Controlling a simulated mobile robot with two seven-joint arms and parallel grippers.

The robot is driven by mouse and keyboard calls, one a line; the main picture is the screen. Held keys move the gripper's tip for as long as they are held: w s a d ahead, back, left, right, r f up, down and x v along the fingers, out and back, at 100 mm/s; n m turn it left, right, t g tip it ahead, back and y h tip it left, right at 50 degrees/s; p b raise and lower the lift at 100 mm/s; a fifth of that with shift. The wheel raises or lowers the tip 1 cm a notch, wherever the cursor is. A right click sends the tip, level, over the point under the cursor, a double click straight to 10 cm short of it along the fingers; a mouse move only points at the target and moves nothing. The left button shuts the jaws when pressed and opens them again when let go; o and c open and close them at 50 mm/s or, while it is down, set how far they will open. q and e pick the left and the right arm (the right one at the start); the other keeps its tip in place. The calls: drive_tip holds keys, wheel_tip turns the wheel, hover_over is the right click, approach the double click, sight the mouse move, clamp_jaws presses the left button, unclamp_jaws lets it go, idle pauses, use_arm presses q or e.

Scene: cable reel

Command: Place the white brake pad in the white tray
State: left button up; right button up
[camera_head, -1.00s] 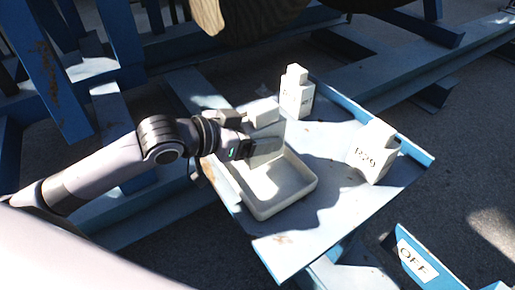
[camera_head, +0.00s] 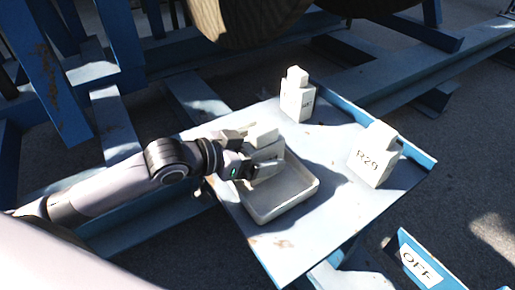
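The white brake pad (camera_head: 263,137) is a pale block with a narrower top, partly hidden by my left gripper. My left gripper (camera_head: 256,152) has one finger on each side of it and appears closed on it. The pad is roughly upright at the back-left end of the white tray (camera_head: 312,187), within or just above it; I cannot tell whether it touches the tray floor. The tray is shallow, with a raised rim, and its visible floor is otherwise empty. My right gripper is not in view.
The tray stands on a blue-edged metal platform (camera_head: 335,222). Two similar white blocks stand on it: one (camera_head: 297,97) at the back and one marked R29 (camera_head: 373,157) at the right. Blue beams and a large reel (camera_head: 255,18) lie behind. An OFF sign (camera_head: 420,265) is at lower right.

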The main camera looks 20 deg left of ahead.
use_arm(q)
drive_tip(key=shift+r, duration=0.1)
drive_tip(key=shift+s+a+r, duration=0.1)
drive_tip(key=shift+s+a, duration=0.05)
drive_tip(key=p+v, duration=0.1)
drive_tip(key=v, duration=1)
drive_tip(key=shift+s+r, duration=0.15)
drive_tip(key=shift+r, duration=0.1)
drive_tip(key=shift+a, duration=0.1)
